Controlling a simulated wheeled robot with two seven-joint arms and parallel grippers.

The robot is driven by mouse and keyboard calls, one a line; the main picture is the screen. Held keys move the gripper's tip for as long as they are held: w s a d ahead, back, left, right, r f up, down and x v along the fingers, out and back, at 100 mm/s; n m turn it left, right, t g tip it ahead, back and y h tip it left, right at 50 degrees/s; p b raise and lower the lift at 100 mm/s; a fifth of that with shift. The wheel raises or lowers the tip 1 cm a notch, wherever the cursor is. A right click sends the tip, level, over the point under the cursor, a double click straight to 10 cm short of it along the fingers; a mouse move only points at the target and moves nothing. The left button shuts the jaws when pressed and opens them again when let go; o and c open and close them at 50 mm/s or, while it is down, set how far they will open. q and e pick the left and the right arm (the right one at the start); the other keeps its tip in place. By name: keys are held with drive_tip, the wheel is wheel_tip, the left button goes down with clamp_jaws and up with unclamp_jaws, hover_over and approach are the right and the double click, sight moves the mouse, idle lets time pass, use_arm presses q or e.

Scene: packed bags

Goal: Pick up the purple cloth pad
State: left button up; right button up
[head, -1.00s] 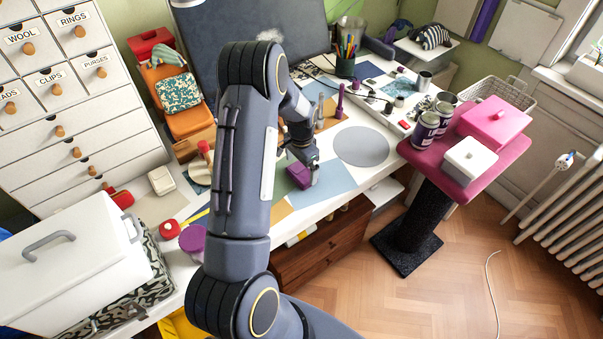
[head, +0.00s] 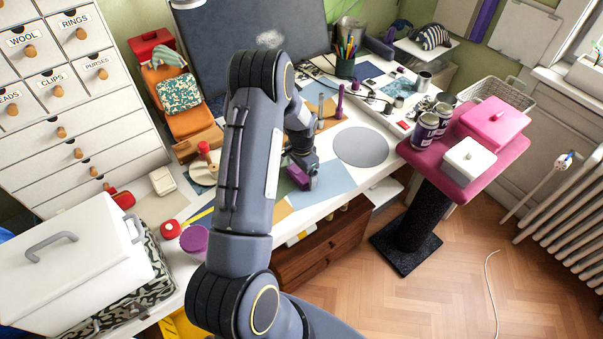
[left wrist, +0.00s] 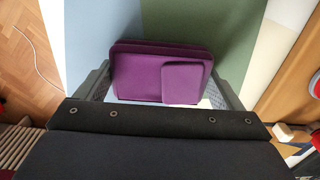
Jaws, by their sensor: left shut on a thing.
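The purple cloth pad (left wrist: 146,72) is between the two fingers of my left gripper (left wrist: 162,92) in the left wrist view. It is a flat purple piece with a smaller purple patch on its face. In the head view the purple pad (head: 297,177) shows at the tip of my left gripper (head: 304,180), low over the light blue sheet at the front of the desk. My left gripper is shut on it. I cannot tell whether the pad touches the desk. My left arm hides part of the desk. My right gripper is not in view.
A grey disc (head: 361,147) lies right of the gripper on the desk. A pink stand (head: 416,158) holds cans, a pink box and a white box. A white case (head: 70,262) stands at the left. A purple round thing (head: 194,239) lies near the desk's left front.

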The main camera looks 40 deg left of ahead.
use_arm(q)
drive_tip(key=shift+w+r, duration=0.1)
drive_tip(key=shift+r, duration=0.4)
drive_tip(key=r, duration=0.2)
drive_tip(key=shift+d+r+b, duration=0.2)
drive_tip(key=shift+r+b, duration=0.1)
drive_tip(key=shift+r, duration=0.05)
drive_tip(key=s+d+r+b, duration=0.1)
drive_tip(key=s+d+r, duration=0.2)
drive_tip(key=d, duration=0.3)
drive_tip(key=s+d+r+b, duration=0.1)
drive_tip(key=s+d+r, duration=0.2)
drive_tip(key=d+r, duration=0.3)
drive_tip(key=shift+s+r, duration=0.15)
drive_tip(key=shift+s, duration=0.25)
